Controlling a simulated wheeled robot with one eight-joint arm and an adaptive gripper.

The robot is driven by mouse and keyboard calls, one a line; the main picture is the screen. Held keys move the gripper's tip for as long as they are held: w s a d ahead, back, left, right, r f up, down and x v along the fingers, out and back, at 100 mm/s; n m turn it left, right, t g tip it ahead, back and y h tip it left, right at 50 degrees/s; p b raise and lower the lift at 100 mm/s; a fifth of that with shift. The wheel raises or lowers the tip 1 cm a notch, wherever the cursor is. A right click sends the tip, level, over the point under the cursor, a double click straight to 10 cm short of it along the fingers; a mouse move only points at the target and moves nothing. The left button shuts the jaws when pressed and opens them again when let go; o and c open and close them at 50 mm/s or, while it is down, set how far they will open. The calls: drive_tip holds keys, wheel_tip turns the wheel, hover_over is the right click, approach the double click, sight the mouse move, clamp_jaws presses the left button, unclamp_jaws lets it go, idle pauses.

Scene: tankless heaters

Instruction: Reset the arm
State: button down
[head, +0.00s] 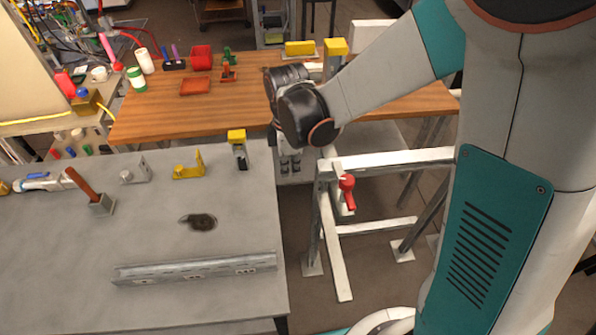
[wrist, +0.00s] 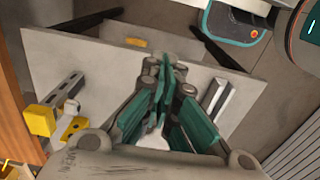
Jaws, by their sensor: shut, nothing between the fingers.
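My arm reaches from the right side of the head view towards the middle, with its dark wrist joint bent downward. My gripper (head: 290,164) hangs below that joint, over the gap by the right end of the grey table, and is partly hidden by the wrist. In the wrist view my gripper (wrist: 166,75) has its green-padded fingers together, with nothing between them. The grey table top lies beneath the fingers in that view.
The grey table (head: 70,250) holds a metal rail (head: 195,268), a yellow bracket (head: 188,166) and a yellow-topped clamp (head: 238,150). A wooden bench (head: 150,118) with red parts stands behind. A white metal frame (head: 390,160) with a red handle (head: 347,190) stands close right of my gripper.

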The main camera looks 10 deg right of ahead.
drive_tip(key=shift+s+d+r+m+p, duration=1.1)
drive_tip(key=shift+d+r, duration=0.25)
drive_tip(key=shift+r, duration=3.9)
drive_tip(key=s+d+f+m+t+b, duration=0.1)
drive_tip(key=s+d+m+t+b, duration=0.1)
drive_tip(key=s+d+m+b, duration=0.1)
drive_tip(key=s+d+m+t+b, duration=0.2)
drive_tip(key=s+d+m+b, duration=0.1)
drive_tip(key=m, duration=0.3)
drive_tip(key=s+d+f+m+t+b, duration=0.1)
drive_tip(key=s+d+m+t+b, duration=0.1)
drive_tip(key=s+d+m+b, duration=0.2)
drive_tip(key=shift+s+f+m+b, duration=0.25)
drive_tip(key=shift+f+m+b, duration=0.15)
drive_tip(key=shift+b, duration=0.15)
drive_tip(key=shift+s+d+f+m+t+b, duration=0.25)
drive_tip(key=shift+s+m+t+b, duration=0.15)
drive_tip(key=shift+m+t, duration=0.3)
drive_tip(key=c, duration=2.3)
unclamp_jaws()
